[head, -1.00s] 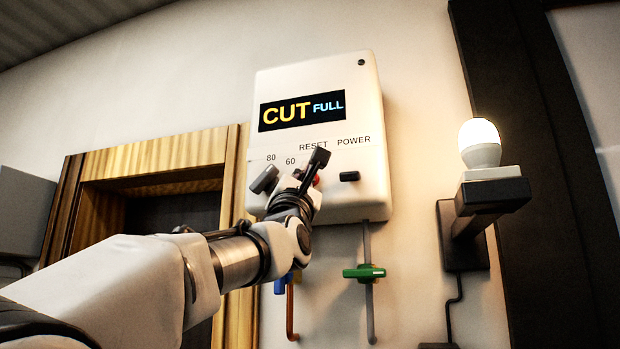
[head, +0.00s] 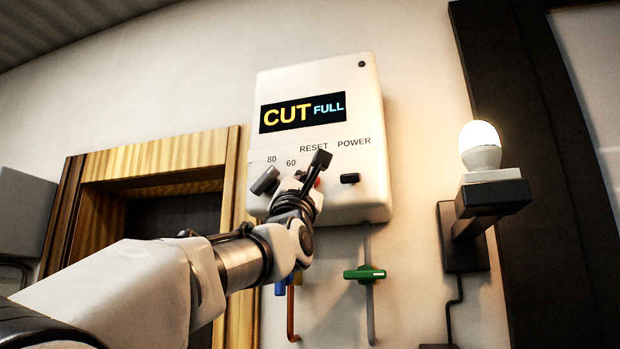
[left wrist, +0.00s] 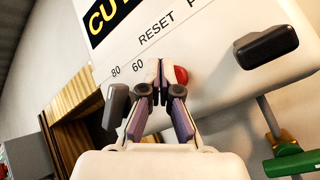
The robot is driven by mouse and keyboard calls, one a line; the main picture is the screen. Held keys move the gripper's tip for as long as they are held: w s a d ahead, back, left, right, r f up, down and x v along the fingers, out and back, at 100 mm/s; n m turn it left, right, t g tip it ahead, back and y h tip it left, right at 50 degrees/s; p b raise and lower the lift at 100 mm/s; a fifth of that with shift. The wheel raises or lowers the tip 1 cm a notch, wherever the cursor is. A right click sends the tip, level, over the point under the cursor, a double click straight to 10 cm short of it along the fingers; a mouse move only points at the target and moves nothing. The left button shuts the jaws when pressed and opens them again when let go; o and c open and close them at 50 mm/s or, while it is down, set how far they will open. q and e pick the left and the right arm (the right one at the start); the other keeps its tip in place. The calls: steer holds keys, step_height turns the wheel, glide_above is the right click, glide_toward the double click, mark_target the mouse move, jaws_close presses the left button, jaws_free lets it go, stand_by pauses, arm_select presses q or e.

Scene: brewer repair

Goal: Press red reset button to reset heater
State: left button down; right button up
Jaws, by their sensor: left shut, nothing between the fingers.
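The white heater (head: 345,200) hangs on the wall, and its display (head: 302,112) reads "CUT FULL". The red reset button (left wrist: 181,75) shows in the left wrist view under the word RESET; in the head view it is mostly hidden behind my gripper. My left gripper (left wrist: 160,66) is shut and empty. Its fingertips are at the button's left side in the left wrist view; I cannot tell whether they touch it. In the head view my left gripper (head: 318,162) is in front of the heater's lower part. My right gripper is not in view.
A black power switch (head: 350,178) is right of the button, and a dark dial (head: 265,181) is left of it. Below are pipes with a green valve handle (head: 364,274) and a blue one (head: 280,288). A lit bulb (head: 480,146) stands on a wall bracket at the right.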

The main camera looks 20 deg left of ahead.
arm_select(q)
steer(key=shift+w, duration=0.15)
stand_by(0.3)
steer(key=shift+w+p, duration=0.3)
steer(key=shift+w, duration=0.25)
stand_by(0.3)
steer(key=shift+s+f+b, duration=0.15)
steer(key=shift+s+b, duration=0.7)
steer(key=shift+b, duration=0.15)
